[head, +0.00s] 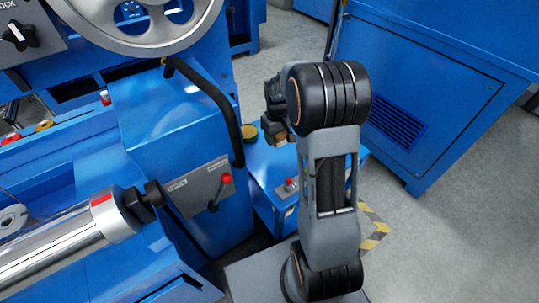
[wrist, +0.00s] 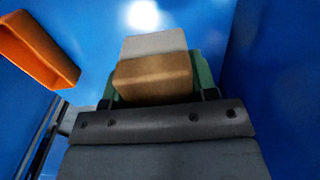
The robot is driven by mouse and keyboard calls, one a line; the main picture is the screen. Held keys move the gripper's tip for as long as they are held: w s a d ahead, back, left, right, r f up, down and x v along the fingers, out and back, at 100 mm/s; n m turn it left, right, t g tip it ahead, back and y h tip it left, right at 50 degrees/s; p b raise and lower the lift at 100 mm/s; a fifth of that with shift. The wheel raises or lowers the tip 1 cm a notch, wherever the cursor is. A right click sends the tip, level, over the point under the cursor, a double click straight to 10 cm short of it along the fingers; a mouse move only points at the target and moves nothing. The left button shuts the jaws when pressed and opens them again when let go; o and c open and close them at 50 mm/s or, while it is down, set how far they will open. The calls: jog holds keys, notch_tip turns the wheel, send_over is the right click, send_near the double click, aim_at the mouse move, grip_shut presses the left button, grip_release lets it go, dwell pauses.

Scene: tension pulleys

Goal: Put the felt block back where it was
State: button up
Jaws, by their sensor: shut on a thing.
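The felt block (wrist: 154,72) sits between my gripper's green-padded fingers (wrist: 155,88) in the wrist view. Its upper face looks pale grey and its nearer face brown. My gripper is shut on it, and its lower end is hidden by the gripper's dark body. In the head view my gripper (head: 275,126) is small and partly hidden by my own arm, above the low blue housing beside the machine. A small tan patch there looks like the block, but it is too small to be sure.
An orange open-topped holder (wrist: 38,50) is at upper left in the wrist view, apart from the block. In the head view, a red-knobbed lever (head: 226,179), a black hose (head: 212,92) and a red button (head: 289,183) are nearby. A blue cabinet (head: 430,90) stands to the right.

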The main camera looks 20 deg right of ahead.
aim_at(276, 158)
jog(key=shift+w+d+f, duration=0.1)
jog(key=shift+w+f, duration=0.15)
jog(key=shift+f, duration=0.25)
jog(key=shift+w+f+b, duration=0.15)
jog(key=shift+f+b, duration=1.8)
jog(key=shift+f, duration=2.75)
jog(key=shift+f, duration=0.1)
jog(key=o, duration=0.9)
notch_tip(276, 158, up, 12)
jog(key=p, duration=0.4)
